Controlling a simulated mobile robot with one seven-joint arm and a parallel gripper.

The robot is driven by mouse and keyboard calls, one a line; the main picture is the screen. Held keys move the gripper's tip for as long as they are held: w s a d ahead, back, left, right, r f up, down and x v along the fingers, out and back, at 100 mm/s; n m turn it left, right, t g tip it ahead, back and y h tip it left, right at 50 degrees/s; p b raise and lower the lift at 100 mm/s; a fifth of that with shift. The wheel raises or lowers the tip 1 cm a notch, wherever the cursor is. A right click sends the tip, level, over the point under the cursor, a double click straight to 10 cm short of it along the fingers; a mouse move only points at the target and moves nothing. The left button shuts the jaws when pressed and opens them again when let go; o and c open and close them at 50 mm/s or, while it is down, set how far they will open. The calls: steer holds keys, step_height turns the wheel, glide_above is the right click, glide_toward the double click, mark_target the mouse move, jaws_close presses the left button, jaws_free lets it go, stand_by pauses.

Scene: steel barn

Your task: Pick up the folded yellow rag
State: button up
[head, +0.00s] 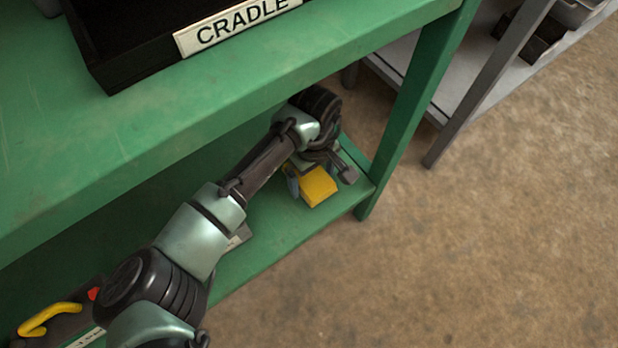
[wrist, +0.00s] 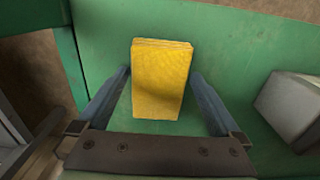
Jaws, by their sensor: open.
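The folded yellow rag (head: 318,187) lies on the lower green shelf (head: 270,241) near its right end, under the workbench top. In the wrist view the rag (wrist: 160,80) lies flat on the green surface, its layered fold edge at the top. My gripper (wrist: 160,88) is open, with one blue-grey finger on each side of the rag. Gaps show between the fingers and the rag, and I see no contact. In the head view my gripper (head: 305,182) is at the rag, partly hidden by my own wrist.
The green bench top (head: 200,108) spans above my arm, with a black tray (head: 140,40) labelled CRADLE. A green leg (head: 415,110) stands just right of the rag. A grey block (wrist: 290,105) sits right of my gripper in the wrist view. A yellow-handled item (head: 48,318) lies lower left.

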mark_target(313, 179)
steer(key=c, duration=1.1)
steer(key=shift+r, duration=0.15)
steer(key=shift+c, duration=0.2)
step_height(313, 179, up, 10)
steer(key=p, duration=0.7)
steer(key=o, duration=0.6)
steer(key=c, duration=0.4)
